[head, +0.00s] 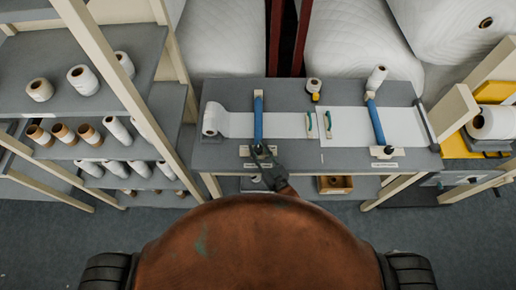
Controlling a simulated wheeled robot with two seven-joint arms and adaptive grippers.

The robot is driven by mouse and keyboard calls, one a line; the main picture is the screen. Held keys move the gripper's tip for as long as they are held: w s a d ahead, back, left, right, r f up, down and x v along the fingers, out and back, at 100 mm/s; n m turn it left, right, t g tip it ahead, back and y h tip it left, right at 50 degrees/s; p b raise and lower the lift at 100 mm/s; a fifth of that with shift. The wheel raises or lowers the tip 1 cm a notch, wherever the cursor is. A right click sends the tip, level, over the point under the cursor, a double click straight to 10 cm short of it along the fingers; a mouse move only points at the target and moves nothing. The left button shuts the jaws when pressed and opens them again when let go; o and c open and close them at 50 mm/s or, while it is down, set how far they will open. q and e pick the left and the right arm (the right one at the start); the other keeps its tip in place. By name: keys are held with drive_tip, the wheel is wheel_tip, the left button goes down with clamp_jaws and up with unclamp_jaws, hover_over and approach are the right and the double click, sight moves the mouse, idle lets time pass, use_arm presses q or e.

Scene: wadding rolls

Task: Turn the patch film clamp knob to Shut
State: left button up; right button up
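Two blue clamp bars lie across white film on the grey bench (290,155). The left bar (258,118) crosses film from a roll (212,118) at the bench's left end. The right bar (376,122) crosses a wider white sheet (345,127). A dark knob (388,150) on a pale plate sits at the right bar's front end. Labels are unreadable. My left gripper is not in view.
Two green-handled tools (309,125) (328,122) lie between the bars. A small yellow-and-black item (315,96) stands at the back. Shelves with several rolls (83,79) are at left. A yellow machine (492,122) stands at right. A wooden box (335,184) is below.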

drive_tip(key=o, duration=0.4)
drive_tip(key=shift+o, duration=0.2)
drive_tip(key=v, duration=1.2)
drive_tip(key=shift+d, duration=0.1)
